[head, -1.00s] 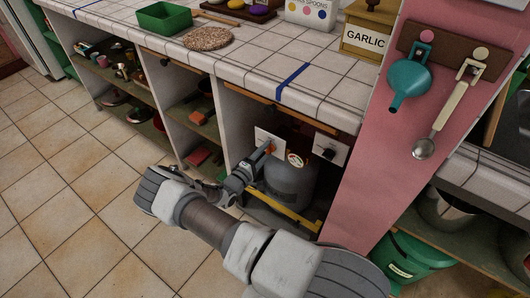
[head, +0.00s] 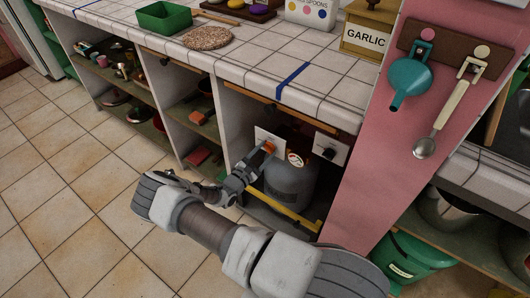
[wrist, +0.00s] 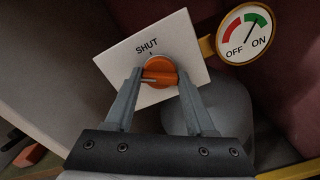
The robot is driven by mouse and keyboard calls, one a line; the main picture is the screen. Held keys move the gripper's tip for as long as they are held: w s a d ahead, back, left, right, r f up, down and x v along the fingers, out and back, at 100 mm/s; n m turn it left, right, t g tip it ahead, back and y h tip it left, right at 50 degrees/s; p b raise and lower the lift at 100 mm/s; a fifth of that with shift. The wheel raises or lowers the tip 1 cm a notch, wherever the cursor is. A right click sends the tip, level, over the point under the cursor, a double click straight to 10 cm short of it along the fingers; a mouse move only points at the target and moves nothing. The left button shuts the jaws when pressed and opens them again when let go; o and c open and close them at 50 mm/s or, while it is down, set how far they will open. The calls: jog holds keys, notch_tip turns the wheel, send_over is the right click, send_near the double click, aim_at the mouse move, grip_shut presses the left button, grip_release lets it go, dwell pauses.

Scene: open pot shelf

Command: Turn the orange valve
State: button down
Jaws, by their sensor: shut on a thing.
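The orange valve (wrist: 160,66) is a round knob with a raised bar across it, mounted on a white square plate (wrist: 181,44) marked SHUT. In the wrist view the plate looks tilted, and the bar lies nearly level between the fingers. My gripper (wrist: 160,76) is shut on the valve, one finger at each side of it. In the head view the valve (head: 268,146) and my gripper (head: 261,153) are inside the open bay under the counter. A round gauge (wrist: 246,33) with red OFF and green ON zones sits beside the plate; it also shows in the head view (head: 297,159).
A grey tank (head: 290,185) stands close below the valve. A second white plate with a black knob (head: 329,150) is to the right. A yellow bar (head: 290,214) crosses low in front. The counter edge overhangs the bay; the tiled floor (head: 70,190) is clear.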

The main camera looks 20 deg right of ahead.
jog(key=n, duration=0.6)
jog(key=shift+n, duration=0.3)
dwell(0.4)
jog(key=shift+c, duration=1.2)
grip_release()
jog(key=p+v, duration=0.2)
jog(key=v, duration=1.5)
jog(key=shift+a, duration=0.25)
jog(key=shift+s, duration=0.15)
